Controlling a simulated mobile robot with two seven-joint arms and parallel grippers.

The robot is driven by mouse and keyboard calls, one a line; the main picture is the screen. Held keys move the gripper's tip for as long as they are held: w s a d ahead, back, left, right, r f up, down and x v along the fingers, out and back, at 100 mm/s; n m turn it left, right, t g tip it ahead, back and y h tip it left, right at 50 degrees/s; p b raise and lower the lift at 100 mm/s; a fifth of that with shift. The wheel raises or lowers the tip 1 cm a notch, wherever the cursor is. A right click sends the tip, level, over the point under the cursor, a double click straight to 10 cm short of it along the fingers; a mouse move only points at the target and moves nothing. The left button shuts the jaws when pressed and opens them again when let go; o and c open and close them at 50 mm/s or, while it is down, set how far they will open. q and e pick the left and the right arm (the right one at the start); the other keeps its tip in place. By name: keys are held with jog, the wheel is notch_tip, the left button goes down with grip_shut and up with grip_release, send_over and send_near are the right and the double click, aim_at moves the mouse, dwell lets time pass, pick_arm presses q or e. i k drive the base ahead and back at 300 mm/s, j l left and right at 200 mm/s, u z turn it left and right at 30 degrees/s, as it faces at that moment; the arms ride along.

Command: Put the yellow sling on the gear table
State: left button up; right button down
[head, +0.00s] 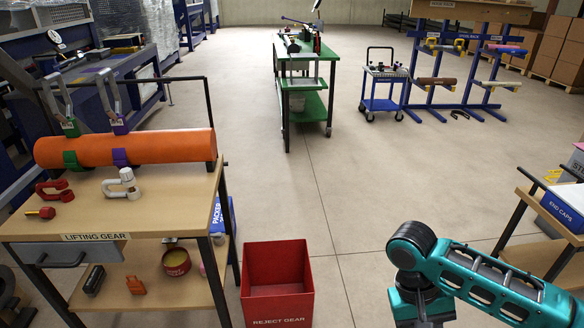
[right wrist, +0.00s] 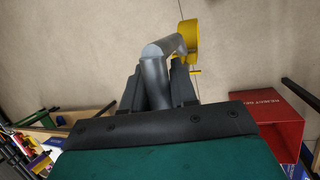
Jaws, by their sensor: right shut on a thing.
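The yellow sling (right wrist: 190,38) shows in the right wrist view as a yellow band on a bent grey handle (right wrist: 155,70). My right gripper (right wrist: 158,88) is shut on the grey handle, with the yellow band beyond the fingertips, over the floor. The gear table (head: 96,237), labelled LIFTING GEAR, stands at the left in the head view. An orange pipe (head: 165,146) lies along its back, with a green sling (head: 73,160) and a purple sling (head: 120,157) around it. In the head view the right gripper and yellow sling are out of frame. My left gripper is not in view.
Red shackles (head: 54,190), a white shackle (head: 121,184) and a red bolt (head: 41,212) lie on the gear table's front. A red REJECT GEAR bin (head: 278,285) stands right of it. A green workbench (head: 300,70) stands farther back; the floor between is clear.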

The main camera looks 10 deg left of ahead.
aim_at(175, 204)
jog(key=i+l+u, duration=0.1)
jog(key=u, duration=0.3)
jog(key=i+l+u, duration=0.15)
jog(key=u, duration=0.3)
jog(key=i+l+u, duration=0.2)
jog(key=u, duration=0.2)
jog(key=i+l+u, duration=0.1)
jog(key=l+u, duration=0.15)
jog(key=u, duration=0.15)
jog(key=i+l+u, duration=0.1)
jog(key=l+u, duration=0.15)
jog(key=i+l+u, duration=0.2)
jog(key=k, duration=0.1)
